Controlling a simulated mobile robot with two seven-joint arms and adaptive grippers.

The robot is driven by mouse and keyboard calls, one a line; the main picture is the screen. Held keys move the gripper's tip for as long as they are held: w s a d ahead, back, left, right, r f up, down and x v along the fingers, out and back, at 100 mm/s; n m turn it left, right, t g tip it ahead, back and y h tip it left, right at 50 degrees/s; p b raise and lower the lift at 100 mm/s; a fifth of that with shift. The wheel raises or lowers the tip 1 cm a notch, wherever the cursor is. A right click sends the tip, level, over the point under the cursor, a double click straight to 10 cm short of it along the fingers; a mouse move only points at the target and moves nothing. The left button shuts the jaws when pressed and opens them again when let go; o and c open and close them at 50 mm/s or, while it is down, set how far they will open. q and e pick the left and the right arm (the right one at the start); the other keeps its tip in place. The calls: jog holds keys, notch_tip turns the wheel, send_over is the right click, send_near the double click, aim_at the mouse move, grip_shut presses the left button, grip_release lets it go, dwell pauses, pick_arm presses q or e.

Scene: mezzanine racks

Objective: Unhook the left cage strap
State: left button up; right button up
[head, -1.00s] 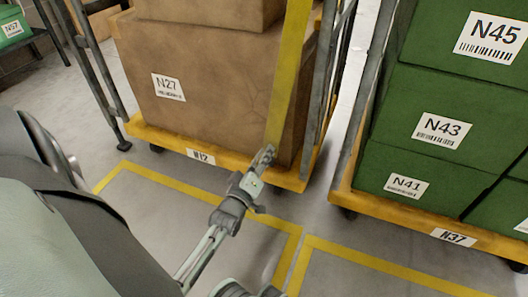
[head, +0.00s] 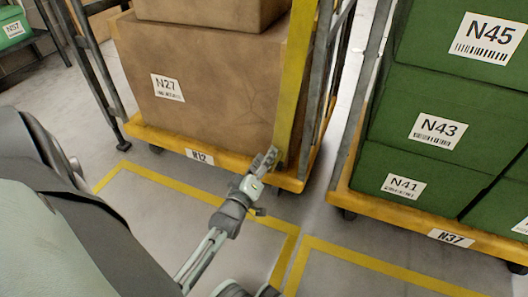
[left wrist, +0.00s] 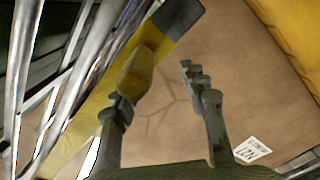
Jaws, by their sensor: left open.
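The yellow cage strap (head: 296,75) hangs down the front right of the left cage, N12 (head: 200,156). Its lower end is beside my left gripper (head: 268,158). In the left wrist view the strap (left wrist: 85,120) runs diagonally, with a dark grey end piece (left wrist: 180,16) at the top. A yellow tab (left wrist: 136,73) shows at the left finger, partly over it. My left gripper (left wrist: 165,95) is open, its fingers wide apart. I cannot tell whether the tab touches the finger or whether the strap's end is hooked. My right gripper is not in view.
The left cage holds a brown box, N27 (head: 205,95), with another on top. Its grey side posts (head: 322,70) stand close to the strap. Cage N37 (head: 452,236) with green crates (head: 400,140) stands at the right. Floor in front of the cages is clear.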

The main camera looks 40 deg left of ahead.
pick_arm(q)
jog(key=v, duration=1.2)
dwell(0.4)
